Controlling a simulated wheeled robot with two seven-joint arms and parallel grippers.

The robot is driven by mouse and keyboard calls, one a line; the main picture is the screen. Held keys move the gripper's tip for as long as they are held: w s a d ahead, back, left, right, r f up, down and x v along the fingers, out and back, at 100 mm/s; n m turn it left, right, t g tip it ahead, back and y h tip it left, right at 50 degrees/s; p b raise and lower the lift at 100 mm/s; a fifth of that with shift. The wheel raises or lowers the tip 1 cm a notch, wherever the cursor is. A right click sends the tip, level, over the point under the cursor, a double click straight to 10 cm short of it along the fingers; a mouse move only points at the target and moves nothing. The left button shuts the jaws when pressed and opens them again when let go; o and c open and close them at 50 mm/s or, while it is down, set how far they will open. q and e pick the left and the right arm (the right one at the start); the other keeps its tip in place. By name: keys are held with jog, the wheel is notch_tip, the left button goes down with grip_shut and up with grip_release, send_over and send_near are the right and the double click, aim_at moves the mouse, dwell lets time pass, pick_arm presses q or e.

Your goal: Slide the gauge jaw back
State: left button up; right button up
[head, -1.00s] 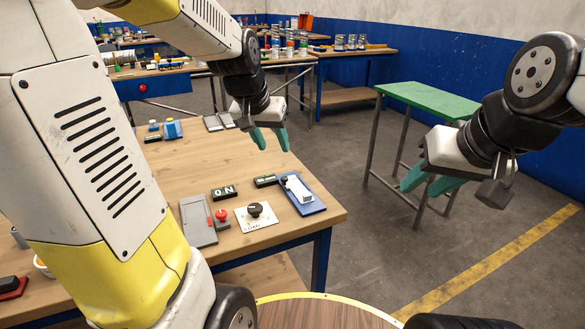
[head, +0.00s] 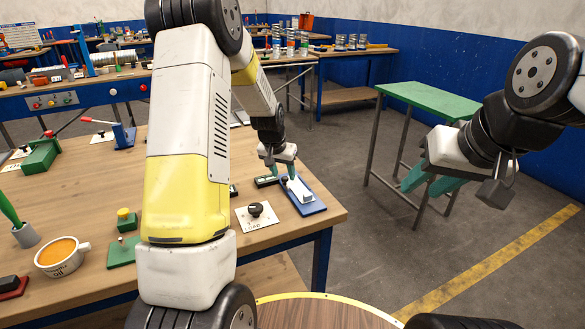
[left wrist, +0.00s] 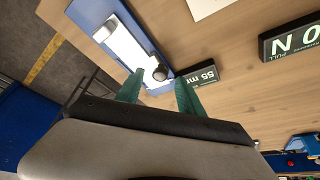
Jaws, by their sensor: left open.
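The gauge is a blue base (head: 314,208) with a white sliding jaw (head: 300,191) on it, near the bench's right corner. In the left wrist view the white jaw (left wrist: 125,42) lies along the blue base (left wrist: 90,14), with a dark round knob (left wrist: 160,73) at one end. A small display (left wrist: 197,76) beside it reads 55 mm. My left gripper (head: 281,175) is open, just above the knob end of the gauge. In the left wrist view its teal fingertips (left wrist: 158,80) lie on either side of the knob; contact cannot be told. My right gripper (head: 418,190) is open and empty, off the bench.
A LOAD dial plate (head: 256,214) sits left of the gauge. An ON display (left wrist: 292,40) shows in the left wrist view. A cup (head: 62,257) and a green button block (head: 122,251) stand farther left. A green table (head: 430,98) stands beyond the floor gap.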

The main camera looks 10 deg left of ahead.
pick_arm(q)
jog(key=shift+x, duration=0.85)
grip_shut()
dwell(0.8)
